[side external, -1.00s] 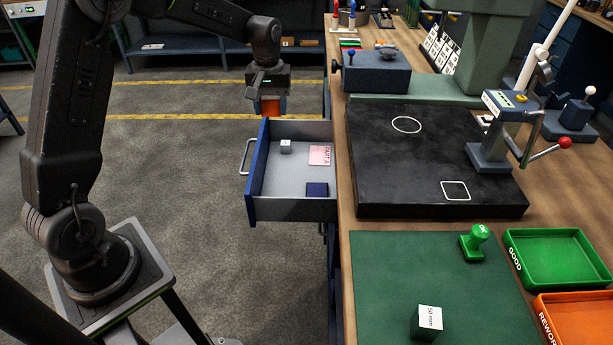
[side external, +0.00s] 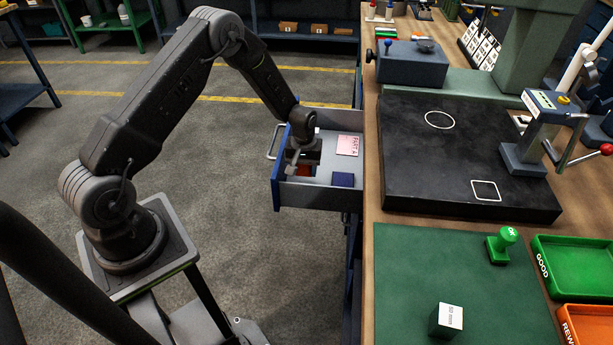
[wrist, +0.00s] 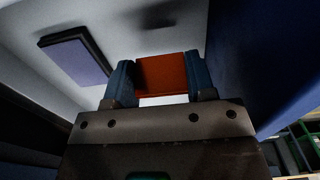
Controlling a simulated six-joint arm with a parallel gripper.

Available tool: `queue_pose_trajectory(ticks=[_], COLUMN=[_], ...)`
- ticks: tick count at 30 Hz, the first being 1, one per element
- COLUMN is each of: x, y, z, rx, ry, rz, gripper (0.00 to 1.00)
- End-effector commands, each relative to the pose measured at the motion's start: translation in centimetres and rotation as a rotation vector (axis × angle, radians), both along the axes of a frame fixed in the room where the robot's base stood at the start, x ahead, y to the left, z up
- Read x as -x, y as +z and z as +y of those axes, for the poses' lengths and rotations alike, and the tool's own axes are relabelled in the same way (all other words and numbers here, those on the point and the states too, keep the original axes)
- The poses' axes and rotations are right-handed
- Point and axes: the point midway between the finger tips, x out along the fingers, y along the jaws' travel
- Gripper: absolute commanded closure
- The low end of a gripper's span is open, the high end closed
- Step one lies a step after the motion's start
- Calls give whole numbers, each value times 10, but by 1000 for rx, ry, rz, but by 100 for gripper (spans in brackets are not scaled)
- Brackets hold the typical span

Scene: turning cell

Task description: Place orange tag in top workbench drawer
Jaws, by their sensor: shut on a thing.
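The top workbench drawer (side external: 322,197) is pulled open, with a blue front and a pale grey inside. My gripper (side external: 303,169) points down inside it, near the drawer front. It is shut on the orange tag (wrist: 162,72), which sits between two blue fingers in the wrist view. Only a small dark orange part of the tag (side external: 305,171) shows below my gripper in the side view. The drawer floor (wrist: 200,18) is close to the tag; I cannot tell whether they touch.
A pink PART A card (side external: 348,145) and a dark blue block (side external: 343,180) lie in the drawer, right of my gripper. The block also shows in the wrist view (wrist: 75,55). The workbench (side external: 372,225) borders the drawer. The drawer handle (side external: 275,142) sticks out leftward.

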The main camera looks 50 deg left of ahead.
Motion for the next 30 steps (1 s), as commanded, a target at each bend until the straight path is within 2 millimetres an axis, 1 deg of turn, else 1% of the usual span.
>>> queue_pose_trajectory(ticks=[4,9,21,22,29,30], x=[0,0,0,0,0,0], y=[-14,-36,-42,-41,-41,-41], z=[0,0,0,0,0,0], rx=[1,0,0,0,0,0], ry=[0,0,0,0,0,0], rz=[2,1,0,0,0,0], gripper=[72,72,72,47,25,24])
